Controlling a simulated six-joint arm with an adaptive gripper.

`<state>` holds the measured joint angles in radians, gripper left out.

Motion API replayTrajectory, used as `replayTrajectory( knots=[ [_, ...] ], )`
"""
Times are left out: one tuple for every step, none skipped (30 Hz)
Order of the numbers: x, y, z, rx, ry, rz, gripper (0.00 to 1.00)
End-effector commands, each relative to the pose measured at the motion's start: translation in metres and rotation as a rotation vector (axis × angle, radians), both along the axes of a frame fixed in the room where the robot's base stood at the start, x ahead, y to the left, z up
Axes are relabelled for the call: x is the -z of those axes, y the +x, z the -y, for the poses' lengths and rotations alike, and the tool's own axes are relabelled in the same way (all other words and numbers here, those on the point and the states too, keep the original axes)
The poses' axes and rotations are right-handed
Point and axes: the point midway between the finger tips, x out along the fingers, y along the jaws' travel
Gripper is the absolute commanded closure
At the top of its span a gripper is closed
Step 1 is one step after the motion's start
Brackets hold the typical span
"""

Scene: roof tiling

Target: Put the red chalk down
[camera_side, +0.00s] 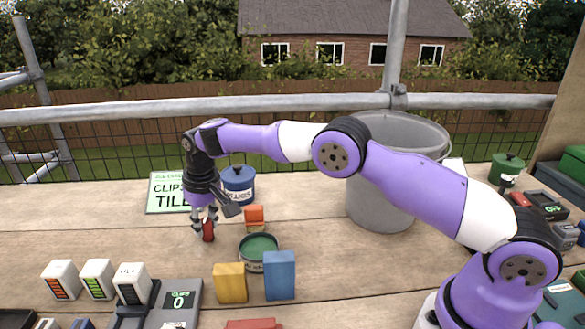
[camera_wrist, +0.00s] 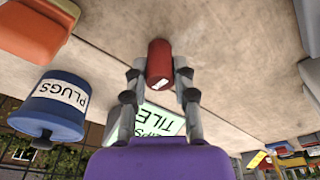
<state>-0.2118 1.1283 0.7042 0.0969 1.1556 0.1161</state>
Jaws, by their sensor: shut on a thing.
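The red chalk (camera_side: 208,231) is a short dark red cylinder, held upright or nearly so between my fingers. My gripper (camera_side: 205,222) points down and is shut on it, at or just above the wooden table; I cannot tell whether the chalk touches the wood. In the wrist view the red chalk (camera_wrist: 160,62) sits between the two fingertips of my gripper (camera_wrist: 160,75), with a small white mark on its side.
A blue pot (camera_side: 238,185) marked PLUGS in the wrist view, an orange block (camera_side: 254,214) and a green-filled tin (camera_side: 259,247) stand to the right. A tile sign (camera_side: 168,193) is behind. Yellow (camera_side: 230,283) and blue (camera_side: 280,275) blocks stand in front. Table left of my gripper is clear.

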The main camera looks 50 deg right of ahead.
Motion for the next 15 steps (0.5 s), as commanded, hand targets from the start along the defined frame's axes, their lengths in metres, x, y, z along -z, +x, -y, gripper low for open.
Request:
replayTrajectory(
  knots=[
    [-0.0004, 0.0000, -0.0001, 0.000, 0.000, 0.000, 0.98],
    [-0.0004, 0.0000, -0.0001, 0.000, 0.000, 0.000, 0.98],
    [-0.0004, 0.0000, -0.0001, 0.000, 0.000, 0.000, 0.98],
    [0.0000, 0.0000, -0.0001, 0.000, 0.000, 0.000, 0.98],
    [0.0006, -0.0001, -0.0001, 0.000, 0.000, 0.000, 0.98],
    [0.0019, -0.0001, -0.0001, 0.000, 0.000, -0.001, 0.98],
    [0.0030, -0.0002, -0.0001, 0.000, 0.000, -0.001, 0.98],
    [0.0029, -0.0002, -0.0001, 0.000, 0.000, -0.001, 0.60],
    [0.0027, -0.0002, -0.0001, 0.000, 0.000, -0.001, 0.41],
    [0.0027, -0.0002, -0.0001, 0.000, 0.000, -0.001, 0.41],
    [0.0025, -0.0001, -0.0001, 0.001, 0.000, 0.000, 0.41],
    [0.0025, -0.0001, -0.0001, 0.000, 0.000, 0.000, 0.41],
    [0.0025, -0.0001, -0.0001, 0.001, 0.000, 0.000, 0.41],
    [0.0025, -0.0001, -0.0001, 0.001, 0.000, 0.000, 0.41],
    [0.0024, -0.0001, -0.0001, 0.001, 0.000, 0.000, 0.41]
  ],
)
